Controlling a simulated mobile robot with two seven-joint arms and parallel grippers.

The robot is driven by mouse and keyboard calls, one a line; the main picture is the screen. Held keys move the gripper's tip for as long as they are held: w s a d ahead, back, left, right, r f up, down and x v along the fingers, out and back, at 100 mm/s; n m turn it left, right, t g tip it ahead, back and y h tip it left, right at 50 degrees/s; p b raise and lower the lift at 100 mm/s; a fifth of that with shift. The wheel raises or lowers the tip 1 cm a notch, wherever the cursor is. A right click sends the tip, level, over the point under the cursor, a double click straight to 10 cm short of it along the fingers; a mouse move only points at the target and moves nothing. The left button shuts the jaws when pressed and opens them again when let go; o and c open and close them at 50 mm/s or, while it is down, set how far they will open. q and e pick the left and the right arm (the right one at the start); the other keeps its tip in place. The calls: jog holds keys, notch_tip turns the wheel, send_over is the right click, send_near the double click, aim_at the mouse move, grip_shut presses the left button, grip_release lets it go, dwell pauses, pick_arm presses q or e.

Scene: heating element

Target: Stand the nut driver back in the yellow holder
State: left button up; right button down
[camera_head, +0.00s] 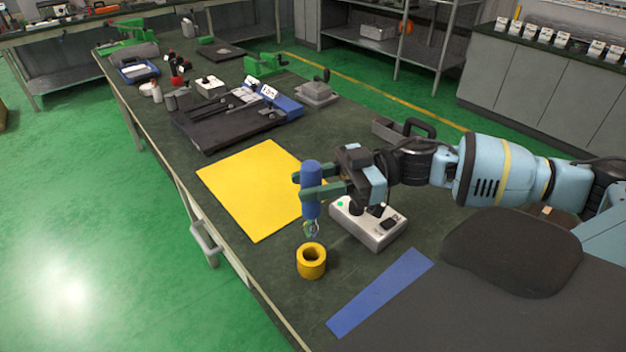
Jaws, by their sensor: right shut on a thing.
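The nut driver (311,190) has a blue handle and is held upright, with its metal end pointing down. My right gripper (312,190) is shut on its handle, with green fingers on either side. The yellow holder (311,262) is a short round cup with a dark hole in its top, standing on the bench near its front edge. The nut driver's lower end is just above the holder in the picture; I cannot tell whether it is exactly over the hole. My left gripper is not in view.
A grey box with buttons (368,226) stands right of the holder, below my right gripper. A yellow mat (250,190) lies behind the holder, and a blue strip (380,293) lies to its right. A black tray (225,128) with tools is farther back.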

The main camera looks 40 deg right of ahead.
jog(key=b, duration=0.1)
send_over(319, 229)
jog(key=a, duration=0.1)
jog(key=shift+w+f, duration=0.15)
jog(key=shift+f, duration=1.1)
jog(key=shift+w+f, duration=0.15)
jog(key=shift+f, duration=1.05)
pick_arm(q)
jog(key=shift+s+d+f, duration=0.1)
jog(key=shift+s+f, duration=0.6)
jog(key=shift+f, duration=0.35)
pick_arm(e)
jog(key=shift+f, duration=0.3)
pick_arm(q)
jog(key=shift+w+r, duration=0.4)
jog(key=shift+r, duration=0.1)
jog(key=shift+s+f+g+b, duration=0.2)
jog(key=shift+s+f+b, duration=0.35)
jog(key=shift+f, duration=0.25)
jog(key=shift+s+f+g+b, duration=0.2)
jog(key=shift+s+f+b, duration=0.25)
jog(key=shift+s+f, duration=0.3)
pick_arm(e)
jog(key=shift+f, duration=3.05)
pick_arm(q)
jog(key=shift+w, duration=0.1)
pick_arm(e)
jog(key=c, duration=1)
grip_release()
jog(key=shift+o, duration=0.2)
